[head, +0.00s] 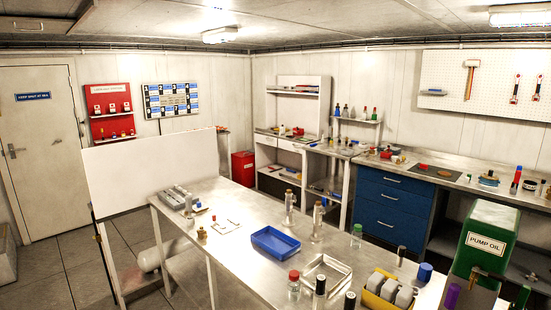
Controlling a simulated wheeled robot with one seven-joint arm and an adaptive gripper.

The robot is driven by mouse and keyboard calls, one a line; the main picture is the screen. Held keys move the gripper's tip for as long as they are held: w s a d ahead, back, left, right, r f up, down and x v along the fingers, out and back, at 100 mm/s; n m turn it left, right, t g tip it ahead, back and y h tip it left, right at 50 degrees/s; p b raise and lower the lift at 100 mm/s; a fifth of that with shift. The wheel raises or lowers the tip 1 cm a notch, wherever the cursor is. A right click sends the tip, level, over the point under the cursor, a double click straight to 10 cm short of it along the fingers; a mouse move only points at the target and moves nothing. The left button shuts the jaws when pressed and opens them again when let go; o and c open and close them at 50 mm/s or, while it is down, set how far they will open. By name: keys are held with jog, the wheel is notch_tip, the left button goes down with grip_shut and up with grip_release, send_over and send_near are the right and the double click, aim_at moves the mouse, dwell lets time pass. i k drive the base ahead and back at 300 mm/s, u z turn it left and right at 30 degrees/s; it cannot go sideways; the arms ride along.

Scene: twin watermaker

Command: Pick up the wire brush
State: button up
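I cannot pick out the wire brush with certainty in the head view. Tools hang on the white pegboard (493,98) at the upper right: one with a wooden handle and a broad top (470,76), and two slim ones with dark and red parts (516,89). Small items on the benches are too small to name surely. My gripper is not in view.
A long metal table (222,235) carries a blue tray (275,243), a wire-like frame, bottles and a yellow bin (388,290). A green pump oil container (487,240) stands at right. Blue drawers (393,205) sit under the back bench. Grey floor is clear at left.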

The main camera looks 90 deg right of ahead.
aim_at(422, 166)
jog(key=z, duration=3.8)
